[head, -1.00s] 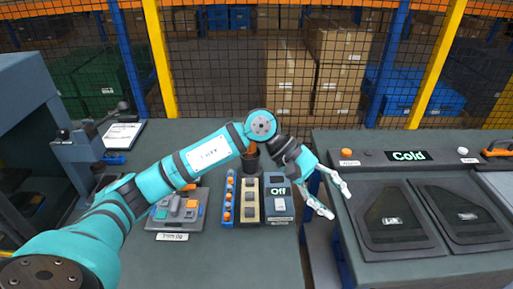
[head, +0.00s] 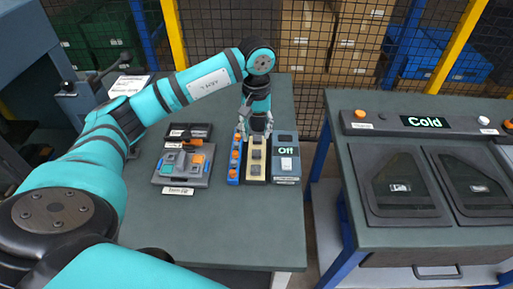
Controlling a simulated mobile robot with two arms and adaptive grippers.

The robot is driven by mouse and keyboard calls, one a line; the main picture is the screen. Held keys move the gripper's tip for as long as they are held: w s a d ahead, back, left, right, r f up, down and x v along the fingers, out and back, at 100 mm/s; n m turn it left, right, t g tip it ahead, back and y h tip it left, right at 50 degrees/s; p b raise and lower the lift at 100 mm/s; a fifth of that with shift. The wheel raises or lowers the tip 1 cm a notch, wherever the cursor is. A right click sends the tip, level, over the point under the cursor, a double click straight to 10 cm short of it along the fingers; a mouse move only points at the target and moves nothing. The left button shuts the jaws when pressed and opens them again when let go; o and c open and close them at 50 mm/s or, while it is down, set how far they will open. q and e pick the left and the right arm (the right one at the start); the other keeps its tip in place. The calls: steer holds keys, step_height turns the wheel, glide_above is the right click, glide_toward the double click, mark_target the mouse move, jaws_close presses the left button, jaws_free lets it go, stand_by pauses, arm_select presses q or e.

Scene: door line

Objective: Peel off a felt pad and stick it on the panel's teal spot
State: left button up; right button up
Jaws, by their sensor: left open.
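A cream strip (head: 246,173) bearing dark grey square pads lies on the left bench; these look like the felt pads. Two pads show clearly, the nearer one (head: 255,170) and one behind it (head: 256,154). My left gripper (head: 257,136) is open, pointing down over the far end of the strip, and hides that end. I cannot tell whether it touches a pad. A grey jig (head: 182,178) to the left carries a teal patch (head: 170,158) and an orange block. I cannot tell whether this is the panel's teal spot. My right gripper is not in view.
A blue strip with orange knobs (head: 234,173) lies left of the pads. A switch box reading "Off" (head: 286,167) stands right. A dark tray (head: 186,131) sits behind the jig. Across a gap, the right bench (head: 345,175) holds two dark windowed covers. The left bench front is clear.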

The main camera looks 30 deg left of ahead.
mark_target(257, 155)
arm_select(q)
step_height(257, 155, down, 9)
steer(key=shift+f+p, duration=0.2)
steer(key=shift+p, duration=0.7)
jaws_close()
steer(key=shift+c, duration=2.4)
jaws_free()
jaws_close()
steer(key=shift+r, duration=0.3)
steer(key=shift+r+p, duration=1.25)
steer(key=shift+r, duration=1.6)
